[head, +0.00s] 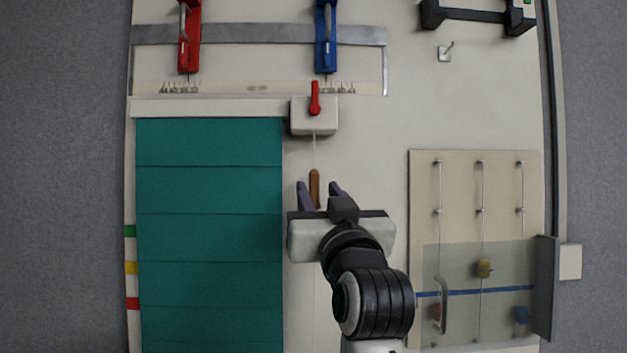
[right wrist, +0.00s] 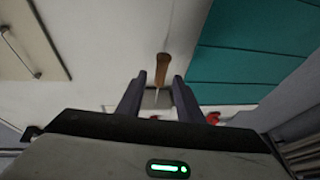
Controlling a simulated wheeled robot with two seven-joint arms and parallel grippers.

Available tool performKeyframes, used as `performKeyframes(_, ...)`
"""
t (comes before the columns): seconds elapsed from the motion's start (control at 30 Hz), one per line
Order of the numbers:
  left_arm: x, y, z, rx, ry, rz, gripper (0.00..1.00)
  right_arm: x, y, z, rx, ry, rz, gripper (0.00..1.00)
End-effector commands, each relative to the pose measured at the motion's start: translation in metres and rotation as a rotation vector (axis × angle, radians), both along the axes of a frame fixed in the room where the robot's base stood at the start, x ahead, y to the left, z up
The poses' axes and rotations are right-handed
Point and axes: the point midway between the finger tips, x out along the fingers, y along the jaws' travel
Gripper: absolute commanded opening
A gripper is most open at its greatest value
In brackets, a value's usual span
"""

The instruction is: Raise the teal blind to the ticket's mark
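The teal blind (head: 209,235) hangs on the left of the panel, its lower end beyond the bottom of the head view. Green (head: 130,231), yellow (head: 131,268) and red (head: 132,303) marks line its left edge. A white box (head: 327,122) with a red lever (head: 315,99) sits at its upper right. A thin cord runs down from the box to a brown wooden pull (head: 314,184). My right gripper (head: 320,187) is open around the pull's lower part, with gaps on both sides. The pull (right wrist: 162,68) also shows between the fingertips in the right wrist view. I see no ticket.
Red (head: 189,45) and blue (head: 326,45) handled devices stand on a grey bar above. A beige board (head: 462,190) with rods and a clear cover (head: 510,262) is at lower right. A black-framed bar (head: 470,15) is at upper right. The panel between is mostly bare.

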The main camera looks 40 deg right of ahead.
Motion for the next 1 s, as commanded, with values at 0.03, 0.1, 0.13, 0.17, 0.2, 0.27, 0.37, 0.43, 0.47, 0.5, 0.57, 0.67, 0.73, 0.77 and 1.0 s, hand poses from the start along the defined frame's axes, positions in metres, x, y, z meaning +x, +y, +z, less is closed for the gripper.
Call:
performKeyframes(0.03,0.0,0.0,0.005,0.0,0.001,0.0,0.61,0.008,-0.004,0.006,-0.001,0.002,-0.002,0.33)
performKeyframes(0.1,0.0,0.0,0.008,0.0,0.001,0.0,0.61,0.018,-0.007,0.01,0.0,0.002,0.0,0.33)
performKeyframes(0.13,0.0,0.0,0.009,0.0,0.001,0.0,0.61,0.021,-0.009,0.012,0.0,0.001,0.0,0.33)
performKeyframes(0.17,0.0,0.0,0.01,0.0,0.001,0.0,0.61,0.024,-0.01,0.013,0.0,0.001,0.0,0.33)
performKeyframes(0.2,0.0,0.0,0.011,0.0,0.001,0.0,0.61,0.028,-0.012,0.014,0.001,0.002,0.0,0.33)
performKeyframes(0.27,0.0,0.0,0.012,0.0,0.001,0.0,0.61,0.032,-0.013,0.015,0.0,0.001,0.0,0.33)
performKeyframes(0.37,0.0,0.0,0.012,0.0,0.0,0.0,0.61,0.036,-0.015,0.017,0.001,0.0,0.0,0.33)
performKeyframes(0.43,0.0,0.0,0.012,0.0,0.0,0.0,0.61,0.037,-0.015,0.017,0.001,0.0,0.0,0.33)
performKeyframes(0.47,0.0,0.0,0.012,0.0,0.0,0.0,0.61,0.037,-0.015,0.017,0.001,0.001,0.001,0.33)
performKeyframes(0.5,0.0,0.0,0.012,0.0,0.0,0.0,0.61,0.037,-0.015,0.016,0.0,0.0,0.001,0.33)
performKeyframes(0.57,0.0,0.0,0.012,0.0,0.0,0.0,0.61,0.037,-0.015,0.016,0.0,0.0,0.001,0.33)
performKeyframes(0.67,0.0,0.0,0.012,0.0,-0.001,0.0,0.61,0.037,-0.015,0.016,0.0,0.0,0.001,0.28)
performKeyframes(0.73,0.0,0.0,0.013,0.0,-0.001,0.0,0.61,0.037,-0.015,0.016,0.001,0.001,0.001,0.16)
performKeyframes(0.77,0.0,0.0,0.013,-0.001,-0.001,-0.001,0.61,0.037,-0.015,0.016,0.001,0.001,0.001,0.11)
performKeyframes(1.0,0.002,0.0,0.013,-0.001,-0.004,0.0,0.61,0.037,-0.015,0.016,0.0,0.001,0.001,0.0)
